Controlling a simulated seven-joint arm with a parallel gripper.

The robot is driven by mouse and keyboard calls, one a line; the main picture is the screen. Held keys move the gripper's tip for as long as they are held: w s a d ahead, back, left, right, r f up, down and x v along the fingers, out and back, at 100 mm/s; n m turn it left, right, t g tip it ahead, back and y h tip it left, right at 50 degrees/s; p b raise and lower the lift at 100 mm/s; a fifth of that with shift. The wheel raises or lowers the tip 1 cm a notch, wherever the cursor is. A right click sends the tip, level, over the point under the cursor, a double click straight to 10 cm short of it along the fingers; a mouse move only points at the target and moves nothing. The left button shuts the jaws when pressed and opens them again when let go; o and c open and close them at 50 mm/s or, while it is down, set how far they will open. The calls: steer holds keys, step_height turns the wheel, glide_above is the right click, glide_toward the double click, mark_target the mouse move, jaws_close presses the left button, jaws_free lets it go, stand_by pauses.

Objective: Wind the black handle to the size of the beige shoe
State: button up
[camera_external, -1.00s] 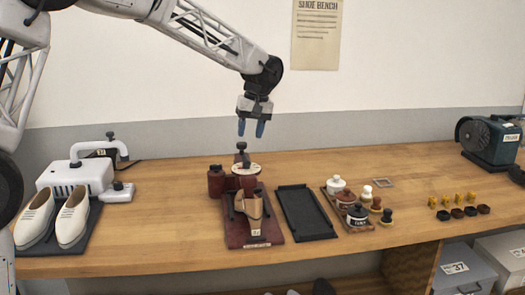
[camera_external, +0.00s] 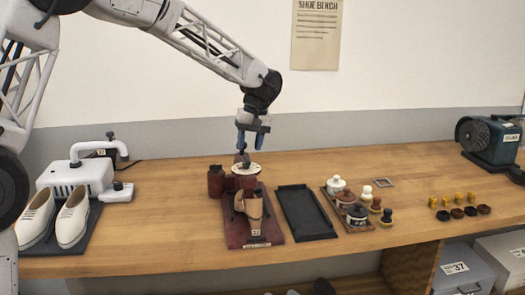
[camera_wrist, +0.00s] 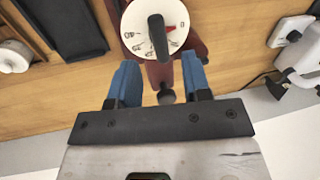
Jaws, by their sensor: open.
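The black handle (camera_external: 240,158) stands on a round white dial (camera_external: 250,169) on top of a dark red device (camera_external: 233,232). A tan-beige shoe (camera_external: 266,222) with a small tag sits at the device's front. My gripper (camera_external: 250,147) is open, blue fingers pointing down, just above the handle. In the wrist view its fingers (camera_wrist: 159,75) are apart with nothing gripped; the handle appears ahead of the gap between them.
A white machine (camera_external: 85,178) and a pair of cream shoes (camera_external: 72,222) stand left. A green machine (camera_external: 487,140) is far right.

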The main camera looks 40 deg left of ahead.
mark_target(246, 158)
steer(key=shift+s+a+f, duration=0.15)
steer(key=shift+f, duration=0.9)
steer(key=shift+s+a+f, duration=0.1)
steer(key=shift+s+f, duration=0.05)
steer(key=shift+f, duration=0.9)
jaws_close()
